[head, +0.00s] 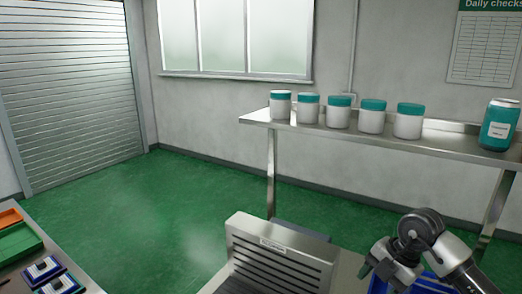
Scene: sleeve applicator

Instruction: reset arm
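My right arm comes in from the lower right corner, bent at a dark round joint. Its gripper (380,270) points down and left, over a blue crate (378,285) at the bottom edge. The fingers are small and dark, and I cannot tell whether they are open or shut. No held object can be made out. My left arm and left gripper are not in view.
A metal machine with a slotted panel (280,258) stands left of my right gripper. Behind, a steel shelf table (345,140) holds several white jars with teal lids (339,112) and a teal canister (499,125). Green and orange trays (18,243) sit lower left. Green floor is clear between.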

